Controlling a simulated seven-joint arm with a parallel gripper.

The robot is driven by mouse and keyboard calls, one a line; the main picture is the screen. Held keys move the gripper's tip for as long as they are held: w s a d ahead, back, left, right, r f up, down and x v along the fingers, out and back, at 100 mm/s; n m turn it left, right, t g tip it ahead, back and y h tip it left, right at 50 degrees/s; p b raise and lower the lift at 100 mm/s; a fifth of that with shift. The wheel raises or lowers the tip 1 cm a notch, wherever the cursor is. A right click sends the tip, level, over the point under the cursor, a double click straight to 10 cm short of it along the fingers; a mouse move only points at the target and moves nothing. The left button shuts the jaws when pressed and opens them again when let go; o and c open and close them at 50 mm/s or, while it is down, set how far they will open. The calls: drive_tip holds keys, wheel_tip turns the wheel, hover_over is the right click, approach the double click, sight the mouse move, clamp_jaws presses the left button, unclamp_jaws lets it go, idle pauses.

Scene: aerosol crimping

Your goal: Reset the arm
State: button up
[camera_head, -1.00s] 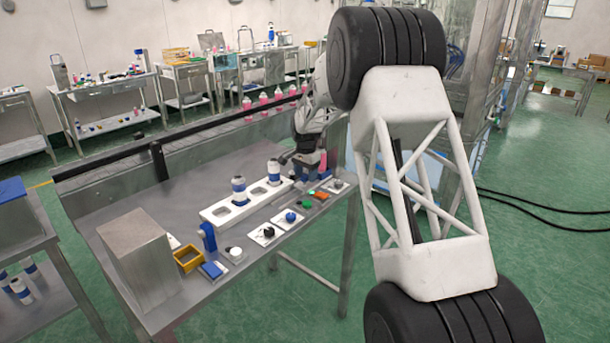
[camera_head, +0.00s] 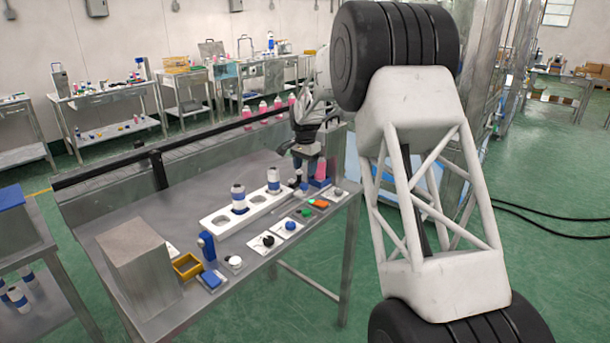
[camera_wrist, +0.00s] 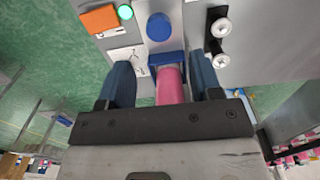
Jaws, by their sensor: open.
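My gripper (camera_wrist: 164,88) is open in the wrist view, with its two dark blue fingers apart. A pink bottle (camera_wrist: 172,85) shows between the fingers, at a blue holder (camera_wrist: 167,58); I cannot tell whether they touch it. In the head view, my gripper (camera_head: 304,168) points down over the right end of the bench, beside the pink bottle (camera_head: 321,169) and the blue holder (camera_head: 320,183). Two white-and-blue cans (camera_head: 239,199) stand in a white rack (camera_head: 217,223) to the left of my gripper.
The steel bench (camera_head: 185,210) carries a grey box (camera_head: 138,268), a yellow tray (camera_head: 187,267) and small parts along its front edge. A round green light (camera_wrist: 125,12) glows beside an orange block (camera_wrist: 100,19). Several pink bottles (camera_head: 262,111) stand behind the bench.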

drive_tip(key=shift+r, duration=0.6)
drive_tip(key=shift+s+d+r, duration=0.1)
drive_tip(key=shift+s+r, duration=0.25)
drive_tip(key=s+d+r+n, duration=0.15)
drive_tip(key=s+r, duration=0.35)
drive_tip(key=s, duration=0.6)
drive_tip(key=s+d+r+n+t, duration=0.1)
drive_tip(key=s+d+r, duration=0.3)
drive_tip(key=s, duration=0.6)
drive_tip(key=s+d+r+n, duration=0.1)
drive_tip(key=s+r+n, duration=0.1)
drive_tip(key=s+r, duration=0.65)
drive_tip(key=s+d+f+n, duration=0.1)
drive_tip(key=s+f, duration=0.2)
drive_tip(key=s, duration=0.9)
drive_tip(key=s+d+f+n+t, duration=0.1)
drive_tip(key=s+f+n, duration=0.1)
drive_tip(key=s, duration=1)
drive_tip(key=s+d+f+n, duration=0.1)
drive_tip(key=s+f, duration=0.3)
drive_tip(key=s, duration=0.8)
drive_tip(key=shift+d+t, duration=0.2)
drive_tip(key=shift+t, duration=0.1)
